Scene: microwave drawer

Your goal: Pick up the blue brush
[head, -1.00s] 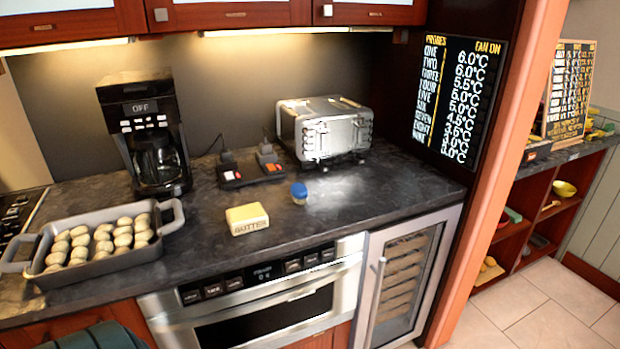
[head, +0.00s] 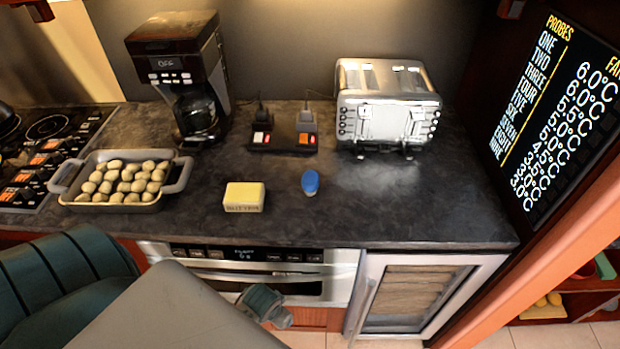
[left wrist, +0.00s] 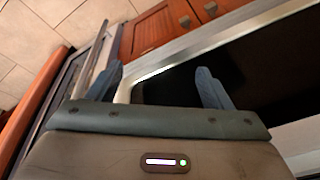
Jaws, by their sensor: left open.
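The blue brush (head: 310,182) stands on the dark counter near the middle of the head view, right of the yellow butter block. Only its rounded blue top and a small pale lower part show. My left gripper (left wrist: 160,85) is open and empty in the left wrist view, its two blue-grey fingers apart in front of the microwave drawer's dark front. It is below the counter and away from the brush. In the head view, a grey-green part of my arm shows low in front of the drawer. My right gripper is not seen.
The butter block (head: 244,197) lies left of the brush. A toaster (head: 388,105), a double charger-like base (head: 284,137), a coffee maker (head: 186,80) and a tray of round dough pieces (head: 70,190) stand around. The counter front (head: 400,225) is clear.

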